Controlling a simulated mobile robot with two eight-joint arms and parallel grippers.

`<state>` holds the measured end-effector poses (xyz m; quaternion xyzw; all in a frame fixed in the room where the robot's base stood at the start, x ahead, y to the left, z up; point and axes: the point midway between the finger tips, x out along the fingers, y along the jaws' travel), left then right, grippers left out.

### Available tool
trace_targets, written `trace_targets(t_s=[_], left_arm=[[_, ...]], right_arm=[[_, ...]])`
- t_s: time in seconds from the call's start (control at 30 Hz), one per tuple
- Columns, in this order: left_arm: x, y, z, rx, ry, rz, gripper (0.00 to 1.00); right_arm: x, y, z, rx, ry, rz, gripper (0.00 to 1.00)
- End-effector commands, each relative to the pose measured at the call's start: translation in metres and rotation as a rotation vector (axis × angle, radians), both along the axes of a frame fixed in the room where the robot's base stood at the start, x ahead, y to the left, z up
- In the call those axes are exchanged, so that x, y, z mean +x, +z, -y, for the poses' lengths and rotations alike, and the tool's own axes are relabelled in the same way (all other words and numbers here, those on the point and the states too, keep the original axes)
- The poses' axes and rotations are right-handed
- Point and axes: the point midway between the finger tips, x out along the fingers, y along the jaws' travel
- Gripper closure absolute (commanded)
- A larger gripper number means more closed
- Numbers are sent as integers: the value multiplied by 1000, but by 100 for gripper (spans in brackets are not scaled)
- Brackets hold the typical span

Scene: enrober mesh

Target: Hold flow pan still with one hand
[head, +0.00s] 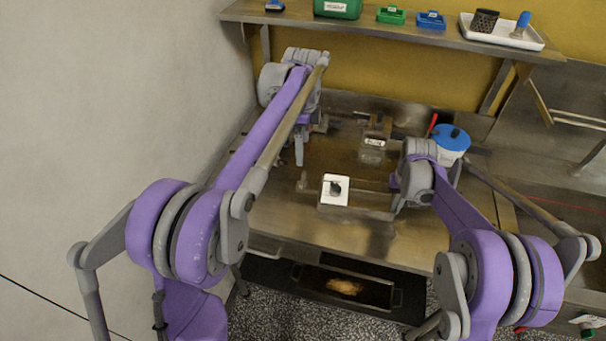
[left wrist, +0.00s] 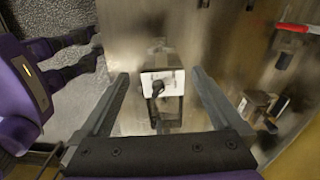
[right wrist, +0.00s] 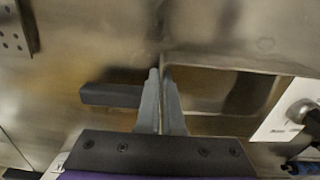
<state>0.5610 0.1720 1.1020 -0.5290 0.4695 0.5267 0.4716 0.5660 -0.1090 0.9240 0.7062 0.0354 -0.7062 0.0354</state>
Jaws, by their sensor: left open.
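The flow pan (head: 375,212) is a shallow metal pan on the steel bench, with a white block with a black knob (head: 335,190) at its left part. My right gripper (head: 397,207) is at the pan's right end. In the right wrist view its fingers (right wrist: 160,75) are nearly together on the end wall of the pan (right wrist: 220,92), beside a dark handle (right wrist: 110,95). My left gripper (head: 299,162) points down behind the pan's left end. In the left wrist view its fingers (left wrist: 158,80) are wide apart and empty, with the white block (left wrist: 163,83) seen beyond between them.
A clear container (head: 372,150) and a blue-lidded pot (head: 451,140) stand farther back on the bench. A shelf (head: 400,32) with several bins and a white tray (head: 475,32) runs above. A dark tray (head: 345,290) lies low in front. The bench front is clear.

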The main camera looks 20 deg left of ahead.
Motion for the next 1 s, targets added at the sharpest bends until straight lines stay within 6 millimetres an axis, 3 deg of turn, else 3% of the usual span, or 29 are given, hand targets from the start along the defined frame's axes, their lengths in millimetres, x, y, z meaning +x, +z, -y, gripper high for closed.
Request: trace_targets(t_s=[0.17,0.5,0.7,1.0], left_arm=[[3,-14,0,0,-17,-6,0],[3,-79,0,0,-15,-5,0],[2,-108,0,0,-15,-5,0],[2,-121,0,0,-14,-5,0]], right_arm=[[0,0,0,0,0,0,100],[0,0,0,0,0,0,100],[0,0,0,0,0,0,100],[0,0,0,0,0,0,100]])
